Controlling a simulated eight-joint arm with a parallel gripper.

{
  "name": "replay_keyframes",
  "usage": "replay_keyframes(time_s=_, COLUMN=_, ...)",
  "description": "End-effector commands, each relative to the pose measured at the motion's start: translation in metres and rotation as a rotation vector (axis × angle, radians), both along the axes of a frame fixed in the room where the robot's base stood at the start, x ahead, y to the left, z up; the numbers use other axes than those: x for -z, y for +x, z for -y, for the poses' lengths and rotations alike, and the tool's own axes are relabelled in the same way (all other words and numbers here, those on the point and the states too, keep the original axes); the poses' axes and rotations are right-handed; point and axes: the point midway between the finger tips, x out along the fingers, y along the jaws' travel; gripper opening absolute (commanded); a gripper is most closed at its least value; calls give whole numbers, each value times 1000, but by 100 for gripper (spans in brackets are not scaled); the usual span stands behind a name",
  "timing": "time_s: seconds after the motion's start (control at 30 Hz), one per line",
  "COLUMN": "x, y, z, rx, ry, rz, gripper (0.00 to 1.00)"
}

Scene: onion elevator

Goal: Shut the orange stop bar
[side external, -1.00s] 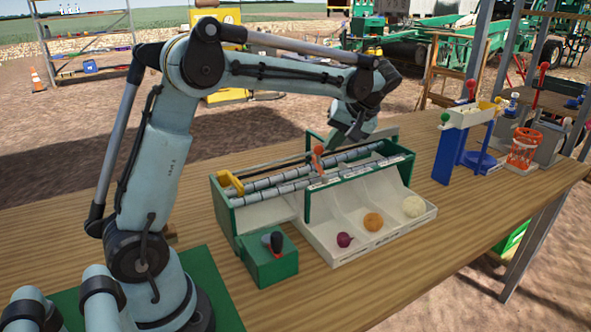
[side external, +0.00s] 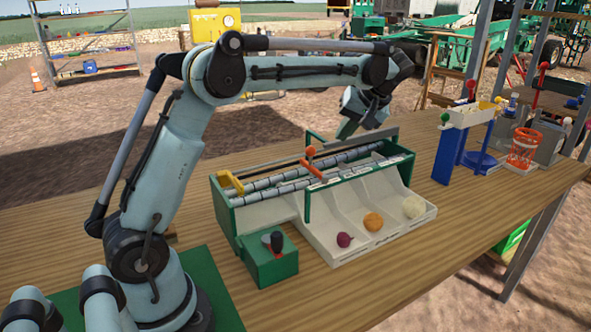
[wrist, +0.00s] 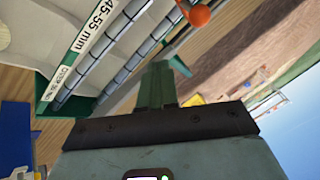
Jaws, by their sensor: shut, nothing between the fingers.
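The orange stop bar (side external: 314,170) lies slanted across the grey rollers of the green and white sorter. Its round orange knob (side external: 310,151) stands at its far end. The knob also shows at the top of the wrist view (wrist: 199,15), with a bit of the bar beside it. My gripper (side external: 346,131) is right of the knob and higher, over the far side of the sorter, apart from the bar. Its green fingers (wrist: 157,86) are together and empty. I cannot tell whether the bar is fully across the rollers.
The sorter's white bins (side external: 329,247) hold a purple, an orange and a pale onion. A green box with a black lever (side external: 277,243) stands in front. A yellow piece (side external: 230,181) sits at the roller bed's left end. A blue stand (side external: 449,155) is to the right.

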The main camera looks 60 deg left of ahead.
Motion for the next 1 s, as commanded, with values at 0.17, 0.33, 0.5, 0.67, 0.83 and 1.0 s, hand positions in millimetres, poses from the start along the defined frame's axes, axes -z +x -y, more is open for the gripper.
replay_keyframes(time_s=0.17, x=-24, y=11, z=13, rx=2, ry=0, rz=-1, gripper=0)
replay_keyframes(time_s=0.33, x=-44, y=19, z=23, rx=1, ry=-1, rz=0, gripper=0)
replay_keyframes(time_s=0.5, x=-59, y=26, z=31, rx=1, ry=0, rz=-1, gripper=0)
replay_keyframes(time_s=0.67, x=-67, y=29, z=35, rx=0, ry=-1, rz=0, gripper=0)
replay_keyframes(time_s=0.83, x=-72, y=29, z=38, rx=3, ry=-3, rz=0, gripper=0)
replay_keyframes(time_s=1.0, x=-76, y=24, z=43, rx=74, ry=-42, rz=7, gripper=0)
